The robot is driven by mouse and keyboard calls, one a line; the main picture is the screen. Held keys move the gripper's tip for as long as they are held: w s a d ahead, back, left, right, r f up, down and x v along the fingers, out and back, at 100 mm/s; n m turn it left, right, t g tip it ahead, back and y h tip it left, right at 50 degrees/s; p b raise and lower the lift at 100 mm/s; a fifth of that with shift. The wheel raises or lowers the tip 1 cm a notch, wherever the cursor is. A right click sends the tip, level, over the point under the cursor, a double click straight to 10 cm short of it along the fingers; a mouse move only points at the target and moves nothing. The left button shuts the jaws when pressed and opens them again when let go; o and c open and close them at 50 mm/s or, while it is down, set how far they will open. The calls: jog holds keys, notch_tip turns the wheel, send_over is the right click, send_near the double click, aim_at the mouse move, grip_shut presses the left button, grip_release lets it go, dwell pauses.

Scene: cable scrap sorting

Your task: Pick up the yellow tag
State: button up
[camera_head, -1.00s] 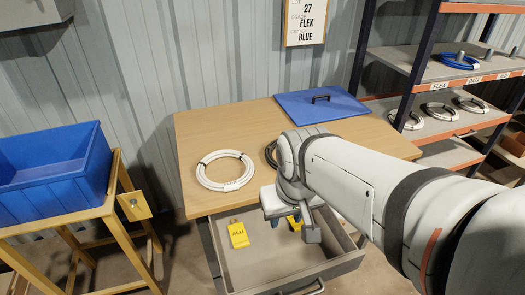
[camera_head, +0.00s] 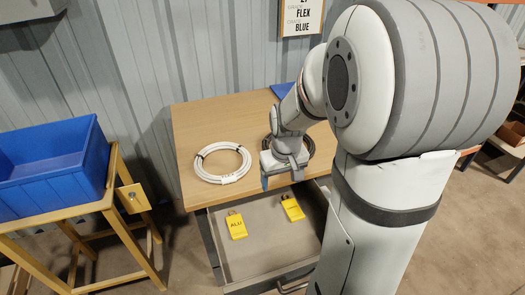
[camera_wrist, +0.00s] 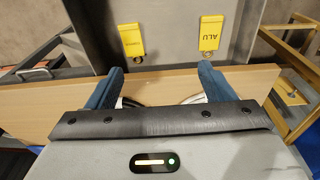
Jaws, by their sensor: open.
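Two yellow tags lie in the open grey drawer (camera_head: 262,232) under the table's front edge. The left yellow tag (camera_head: 236,227) reads ALU; it also shows in the wrist view (camera_wrist: 209,36). The other yellow tag (camera_head: 292,208) has small print I cannot read; it shows in the wrist view too (camera_wrist: 132,42). My gripper (camera_head: 283,178) hangs above the table's front edge, behind the tags. In the wrist view, the blue fingers of my gripper (camera_wrist: 160,82) are wide apart with nothing held, and both tags lie beyond their tips.
A white cable coil (camera_head: 222,163) lies on the wooden table (camera_head: 200,120). A dark coil (camera_head: 308,147) is partly hidden behind my gripper.

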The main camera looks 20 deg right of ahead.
jog(key=w+d+f+g, duration=0.1)
jog(key=w+d+f, duration=0.4)
jog(key=f, duration=0.4)
jog(key=p, duration=0.1)
send_over(293, 210)
notch_tip(293, 210, down, 7)
jog(key=shift+f+p, duration=0.8)
jog(key=shift+f, duration=3.35)
jog(key=shift+c, duration=0.4)
jog(key=c, duration=0.9)
jog(key=shift+r, duration=0.15)
jog(key=shift+c, duration=0.2)
